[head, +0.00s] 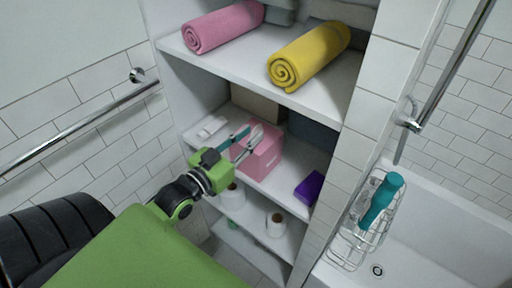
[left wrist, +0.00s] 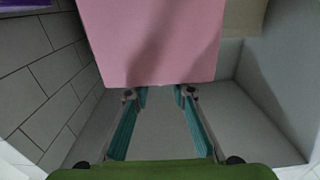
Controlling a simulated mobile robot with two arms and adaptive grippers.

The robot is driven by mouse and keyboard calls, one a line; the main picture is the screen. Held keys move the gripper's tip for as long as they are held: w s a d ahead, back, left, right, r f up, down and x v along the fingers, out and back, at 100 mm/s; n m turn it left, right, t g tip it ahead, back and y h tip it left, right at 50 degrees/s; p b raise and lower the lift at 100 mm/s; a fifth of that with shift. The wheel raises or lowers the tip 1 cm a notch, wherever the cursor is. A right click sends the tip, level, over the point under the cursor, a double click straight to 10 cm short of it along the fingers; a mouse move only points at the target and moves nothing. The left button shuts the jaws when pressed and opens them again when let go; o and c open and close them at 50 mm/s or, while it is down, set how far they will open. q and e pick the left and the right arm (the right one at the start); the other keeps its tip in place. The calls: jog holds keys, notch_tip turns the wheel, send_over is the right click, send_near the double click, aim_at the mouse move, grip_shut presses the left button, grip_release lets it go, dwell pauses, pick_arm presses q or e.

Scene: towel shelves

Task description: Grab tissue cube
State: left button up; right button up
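The tissue cube is a pink box (head: 264,160) on the middle shelf, with a pale tissue tuft at its top partly covered by my left gripper. My left gripper (head: 246,142) reaches in from the left, and its fingertips are at the upper part of the cube. In the left wrist view the cube's pink face (left wrist: 155,42) fills the upper middle. The two teal-padded fingers (left wrist: 163,92) are apart there, with a gap between the tips and nothing seen in it. The tips overlap the cube's edge; I cannot tell whether they touch it. My right gripper is not in view.
Rolled pink (head: 222,27) and yellow (head: 308,55) towels lie on the shelf above. A purple item (head: 310,187) lies right of the cube, and a small white item (head: 211,127) lies left. Paper rolls (head: 277,223) stand below. A towel rail (head: 80,124) is on the left wall.

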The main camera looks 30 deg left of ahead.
pick_arm(q)
jog(key=w, duration=0.3)
jog(key=shift+w+d, duration=0.1)
jog(key=shift+d, duration=0.05)
grip_shut()
